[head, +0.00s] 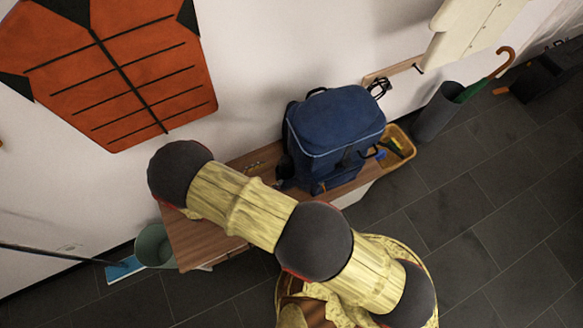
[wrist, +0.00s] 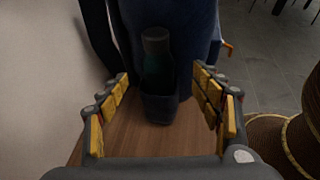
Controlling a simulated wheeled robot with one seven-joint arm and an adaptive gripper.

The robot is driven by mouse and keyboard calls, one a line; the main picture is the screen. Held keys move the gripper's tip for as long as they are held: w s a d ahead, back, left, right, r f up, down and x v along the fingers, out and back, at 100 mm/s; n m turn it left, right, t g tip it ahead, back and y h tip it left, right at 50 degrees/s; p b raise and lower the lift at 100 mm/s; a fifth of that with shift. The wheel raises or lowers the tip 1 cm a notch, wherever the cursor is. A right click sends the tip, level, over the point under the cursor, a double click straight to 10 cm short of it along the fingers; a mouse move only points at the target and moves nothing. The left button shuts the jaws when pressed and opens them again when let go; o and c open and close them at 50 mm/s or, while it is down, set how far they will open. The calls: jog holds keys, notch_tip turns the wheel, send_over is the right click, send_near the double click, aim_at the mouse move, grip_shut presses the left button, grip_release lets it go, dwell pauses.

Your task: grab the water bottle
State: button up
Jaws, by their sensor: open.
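The water bottle (wrist: 156,65) is dark teal with a grey cap and stands upright in the wrist view. Its lower part sits in a dark side pocket (wrist: 159,108) of the blue backpack (head: 334,128). The backpack stands on a brown wooden tabletop (head: 190,243) against the wall. My gripper (wrist: 160,77) is open, with its yellow-padded fingers to the left and right of the bottle's line. The bottle appears beyond or between the fingertips; the exact depth is hard to tell. Nothing is held. In the head view my arm hides the gripper, and I cannot make out the bottle.
A yellow bin (head: 401,150) and a dark umbrella stand (head: 436,113) are right of the backpack. A grey-green bucket (head: 154,246) stands at the table's left end. A dark strap (wrist: 97,35) hangs left of the bottle. The tabletop before the pocket looks clear.

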aim_at(280, 170)
jog(key=shift+w+d+f, duration=0.3)
jog(key=shift+f, duration=0.3)
jog(key=b+x, duration=0.2)
jog(key=x, duration=0.5)
jog(key=shift+a+f+b, duration=0.1)
jog(key=shift+a+b, duration=0.1)
jog(key=shift+b, duration=0.15)
jog(key=shift+c, duration=1.1)
grip_shut()
